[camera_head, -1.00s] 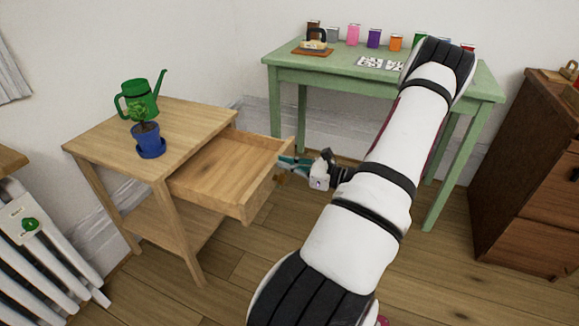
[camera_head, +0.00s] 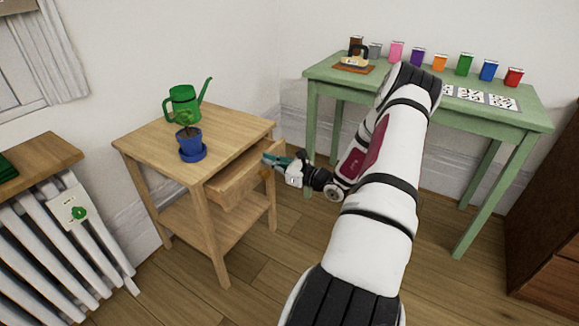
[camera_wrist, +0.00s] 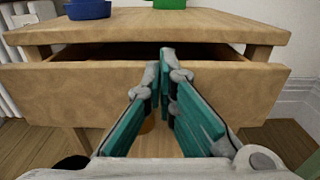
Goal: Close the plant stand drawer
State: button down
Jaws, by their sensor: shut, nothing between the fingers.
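The wooden plant stand (camera_head: 147,148) stands against the wall in the head view. Its drawer (camera_head: 238,180) is partly open, pulled out a short way. In the wrist view the drawer front (camera_wrist: 60,92) spans the picture, with a dark gap between it and the stand's top (camera_wrist: 225,24). My gripper (camera_head: 268,160) is shut and empty, with its teal fingers at the drawer front. In the wrist view the fingertips (camera_wrist: 166,54) meet near the middle of the front's upper edge; they appear to touch it. Part of the drawer front is hidden by the fingers.
A blue pot with a plant (camera_head: 190,143) and a green watering can (camera_head: 184,104) stand on top of the plant stand. A white radiator (camera_head: 60,240) is at left. A green table (camera_head: 420,92) with colored packets is at right. Wooden floor lies in front.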

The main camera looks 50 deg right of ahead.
aim_at(260, 170)
jog(key=shift+w+a, duration=0.2)
jog(key=shift+w, duration=1.85)
jog(key=shift+s, duration=0.1)
jog(key=shift+s+d, duration=0.1)
jog(key=shift+s, duration=0.2)
jog(key=s+p, duration=0.3)
jog(key=s, duration=0.9)
jog(key=shift+d, duration=0.45)
jog(key=c, duration=2.2)
grip_release()
jog(key=shift+s, duration=0.4)
jog(key=shift+c, duration=0.2)
jog(key=o, duration=1)
jog(key=f, duration=0.1)
jog(key=s+a+f+m, duration=0.1)
jog(key=f+m, duration=0.1)
jog(key=shift+s+a+f+p, duration=0.3)
jog(key=shift+s+a+p, duration=0.05)
jog(key=shift+s, duration=0.05)
jog(key=shift+m, duration=0.4)
jog(key=w+b, duration=0.1)
jog(key=w, duration=0.3)
jog(key=w+a+b, duration=0.1)
jog(key=w, duration=0.4)
jog(key=w+b, duration=0.1)
jog(key=w, duration=0.3)
jog(key=shift+w+a+f+b, duration=0.25)
jog(key=shift+w+f+b, duration=0.05)
jog(key=shift+f, duration=0.05)
